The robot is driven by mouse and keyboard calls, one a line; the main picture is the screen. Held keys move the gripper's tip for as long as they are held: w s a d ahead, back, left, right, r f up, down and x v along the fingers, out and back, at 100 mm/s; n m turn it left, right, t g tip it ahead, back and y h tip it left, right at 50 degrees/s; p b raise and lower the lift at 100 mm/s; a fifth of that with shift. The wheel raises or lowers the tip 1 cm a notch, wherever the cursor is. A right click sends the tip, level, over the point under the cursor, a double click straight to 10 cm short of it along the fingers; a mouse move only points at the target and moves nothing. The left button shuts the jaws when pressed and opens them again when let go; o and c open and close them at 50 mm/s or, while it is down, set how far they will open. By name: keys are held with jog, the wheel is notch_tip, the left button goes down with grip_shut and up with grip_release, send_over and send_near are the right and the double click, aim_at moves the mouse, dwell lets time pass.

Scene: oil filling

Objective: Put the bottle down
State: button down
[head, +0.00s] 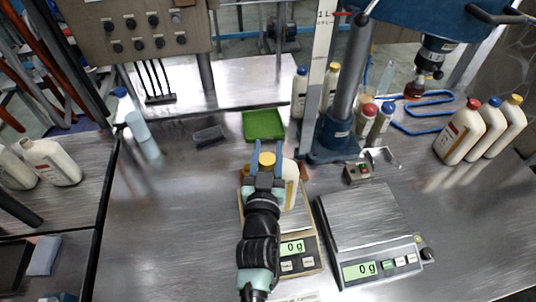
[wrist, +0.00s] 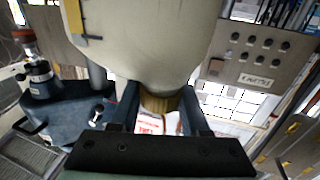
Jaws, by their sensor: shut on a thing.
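A cream bottle with a yellow cap (head: 267,159) is held by my gripper (head: 268,172), partly hidden behind the fingers. The bottle's pale body (head: 291,170) shows just right of the fingers, over the back of the left scale (head: 305,240), whose display reads 0 g. In the wrist view the bottle's large pale body (wrist: 150,45) fills the upper middle, and its yellow neck (wrist: 160,101) sits between the two dark fingers of my gripper (wrist: 160,110). I cannot see whether the bottle's base touches anything.
A second scale (head: 370,220), also at 0 g, stands to the right. A green tray (head: 263,124) and small dark tray (head: 208,134) lie behind. A blue press stand (head: 335,135) rises behind the scales. Several bottles (head: 460,132) stand far right. The metal table's left part (head: 170,230) is clear.

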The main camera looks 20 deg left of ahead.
jog(key=shift+r, duration=0.35)
jog(key=c, duration=0.8)
grip_release()
jog(key=shift+f, duration=0.4)
jog(key=o, duration=0.4)
